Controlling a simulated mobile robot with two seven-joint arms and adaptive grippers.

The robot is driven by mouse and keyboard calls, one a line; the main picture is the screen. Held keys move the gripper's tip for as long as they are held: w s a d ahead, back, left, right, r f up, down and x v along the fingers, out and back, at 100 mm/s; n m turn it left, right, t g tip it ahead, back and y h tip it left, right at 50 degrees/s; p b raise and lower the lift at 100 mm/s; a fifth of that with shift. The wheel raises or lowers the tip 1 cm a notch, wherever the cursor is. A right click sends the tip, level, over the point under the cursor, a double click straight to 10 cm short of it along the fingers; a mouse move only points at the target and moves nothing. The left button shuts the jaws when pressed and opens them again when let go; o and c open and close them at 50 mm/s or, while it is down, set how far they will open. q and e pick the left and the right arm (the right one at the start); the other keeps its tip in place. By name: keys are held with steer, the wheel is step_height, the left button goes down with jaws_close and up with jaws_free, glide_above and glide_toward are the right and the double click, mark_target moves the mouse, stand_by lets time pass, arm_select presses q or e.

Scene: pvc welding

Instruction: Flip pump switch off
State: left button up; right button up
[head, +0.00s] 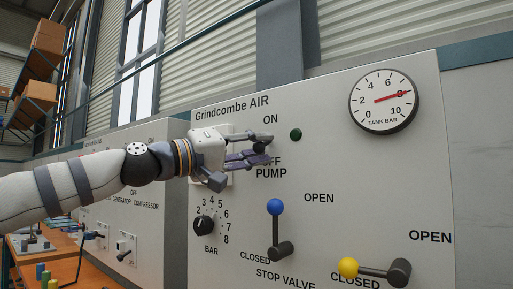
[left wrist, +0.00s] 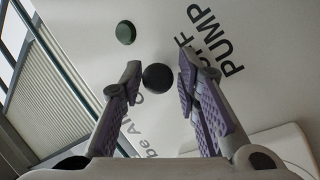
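The pump switch shows as a round black knob (head: 259,147) on the grey panel, between the ON label and the partly covered OFF PUMP label. My left gripper (head: 266,149) reaches in from the left, with its purple-padded fingers at the knob. In the left wrist view the knob (left wrist: 157,77) lies between the two open fingertips (left wrist: 160,72). It looks very close to the left fingertip, with a small gap to the right one; I cannot tell if either touches. The switch's base and lever are hidden, so its exact setting is unclear. My right gripper is not in view.
A dark green lamp (head: 296,134) sits right of the switch. Below are a BAR dial (head: 204,225), a blue-knobbed lever (head: 275,207) and a yellow-knobbed lever (head: 348,267). A tank gauge (head: 383,101) is at upper right. An orange bench (head: 97,276) stands at lower left.

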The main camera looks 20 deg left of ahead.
arm_select(q)
steer(key=v, duration=1.2)
